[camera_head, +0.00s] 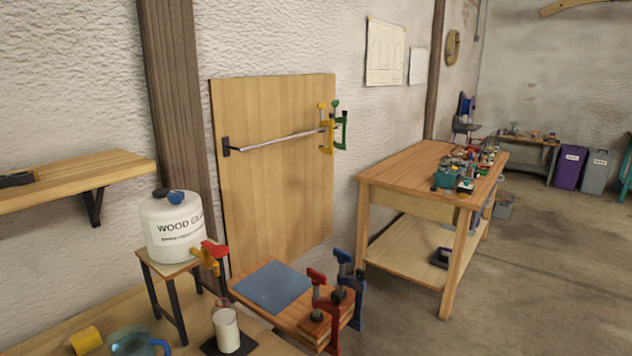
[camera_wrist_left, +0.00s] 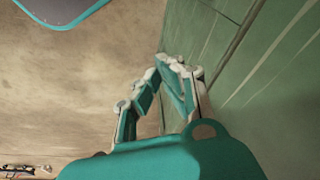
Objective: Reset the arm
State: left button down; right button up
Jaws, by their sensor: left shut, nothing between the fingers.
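My left gripper (camera_wrist_left: 165,68) shows in the left wrist view, with teal and white fingers. Its fingertips are together and nothing is between them. It is beside a green panelled surface (camera_wrist_left: 250,80) on the right of that view; I cannot tell whether it touches it. Neither of my arms shows in the head view. My right gripper is in neither view.
A wood glue jug (camera_head: 175,228) stands on a small stand. Red and blue clamps (camera_head: 330,290) hold stacked wood at a board end. Yellow and green clamps (camera_head: 333,128) sit on a wall panel. A workbench (camera_head: 410,180) stands right. Floor (camera_head: 540,270) is open at right.

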pick_arm(q)
jog(key=s+a+f+g, duration=0.1)
jog(key=s+f, duration=0.3)
jog(key=f, duration=0.5)
jog(key=s+f, duration=0.4)
jog(key=f, duration=0.4)
jog(key=s+a+f, duration=0.2)
jog(key=s+f, duration=0.6)
jog(key=s, duration=0.3)
jog(key=shift+s+a+g, duration=0.15)
jog(key=shift+g, duration=0.25)
